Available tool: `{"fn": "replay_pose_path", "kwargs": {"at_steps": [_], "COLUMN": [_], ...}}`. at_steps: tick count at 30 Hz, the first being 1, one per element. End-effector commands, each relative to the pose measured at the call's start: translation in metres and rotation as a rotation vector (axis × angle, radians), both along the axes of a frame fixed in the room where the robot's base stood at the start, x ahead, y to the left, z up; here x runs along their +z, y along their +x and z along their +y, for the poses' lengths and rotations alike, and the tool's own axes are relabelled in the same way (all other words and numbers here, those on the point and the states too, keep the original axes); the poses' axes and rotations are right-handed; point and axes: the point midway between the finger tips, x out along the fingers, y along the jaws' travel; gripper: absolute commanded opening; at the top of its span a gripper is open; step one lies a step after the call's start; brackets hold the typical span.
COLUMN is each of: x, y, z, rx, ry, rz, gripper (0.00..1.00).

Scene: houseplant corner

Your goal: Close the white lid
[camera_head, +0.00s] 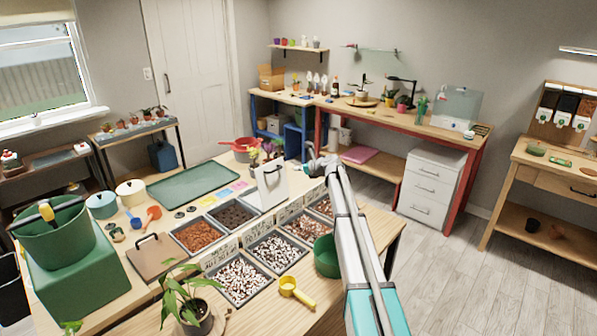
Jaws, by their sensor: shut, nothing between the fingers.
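The white lid (264,190) is a flat panel with a dark handle. It stands nearly upright, raised, at the back of the row of sunken bins on the wooden bench. My gripper (310,155) is shut and empty, just to the right of the lid near its upper part. I cannot tell whether they touch.
Open bins of pebbles (275,252) and brown substrate (198,235) surround the lid. A brown lid (157,257) lies at the left. A green bowl (326,257), yellow scoop (297,292) and potted plant (190,303) stand in front. A green tray (193,186) lies behind.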

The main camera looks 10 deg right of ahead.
Motion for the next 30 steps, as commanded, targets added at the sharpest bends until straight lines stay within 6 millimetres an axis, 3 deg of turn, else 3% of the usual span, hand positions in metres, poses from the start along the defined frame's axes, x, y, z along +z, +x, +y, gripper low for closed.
{"fn": "replay_pose_path", "kwargs": {"at_steps": [18,30], "x": [-0.039,-0.048], "y": [0.071,0.090], "z": [0.049,0.064], "rx": [0.002,0.001], "ry": [0.001,0.000], "rz": [0.000,0.000], "gripper": [0.00,0.00]}}
